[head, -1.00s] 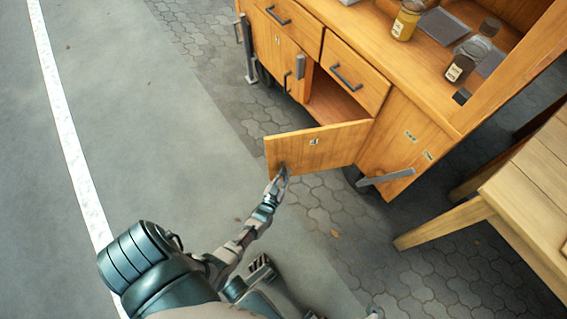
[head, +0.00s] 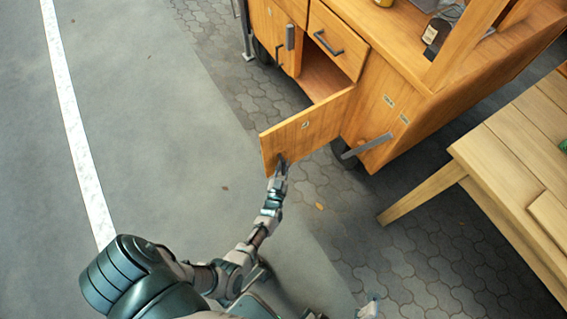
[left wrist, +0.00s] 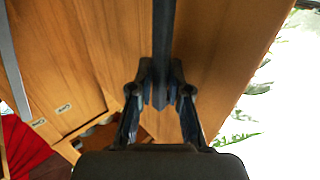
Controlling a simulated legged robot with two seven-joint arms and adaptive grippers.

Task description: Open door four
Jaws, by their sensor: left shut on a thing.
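The door marked 4 (head: 310,128) is a wooden door low on the cabinet (head: 385,85), hinged on its right side. It stands open, swung out from the cabinet, with part of the interior (head: 322,75) showing behind it. My left gripper (head: 281,166) is at the free end of this door, shut on its dark handle. In the left wrist view, the fingers (left wrist: 160,98) close on both sides of the dark handle bar (left wrist: 163,45) against the wood. The handle is mostly hidden in the head view. My right gripper is not clearly in view.
A drawer (head: 337,40) with a dark handle sits above the opening. A neighbouring closed door (head: 283,45) is to its left. A grey bar (head: 367,146) sticks out from the cabinet's side. A wooden table (head: 500,155) stands at the right. Open pavement (head: 170,130) lies to the left.

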